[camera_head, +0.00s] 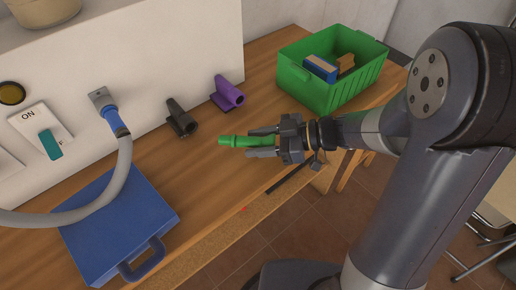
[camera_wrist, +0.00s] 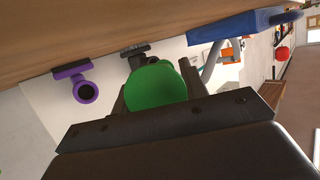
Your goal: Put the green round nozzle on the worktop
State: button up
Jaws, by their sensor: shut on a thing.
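The green round nozzle (camera_head: 240,141) is a short green tube with a wider end. My gripper (camera_head: 262,142) is shut on it and holds it out to the left, over the wooden worktop (camera_head: 150,158). I cannot tell how high it is above the wood. In the wrist view the green nozzle (camera_wrist: 156,86) shows end-on between the dark fingers and hides part of what lies behind it.
A green crate (camera_head: 372,76) with boxes stands at the back right. A blue case (camera_head: 115,225) and a grey hose (camera_head: 122,170) are at the left.

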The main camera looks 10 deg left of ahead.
jog(key=shift+f, duration=1.35)
jog(key=shift+f, duration=0.1)
jog(key=o, duration=1)
jog(key=shift+r, duration=0.2)
jog(key=v, duration=1.2)
jog(key=shift+w+f, duration=0.1)
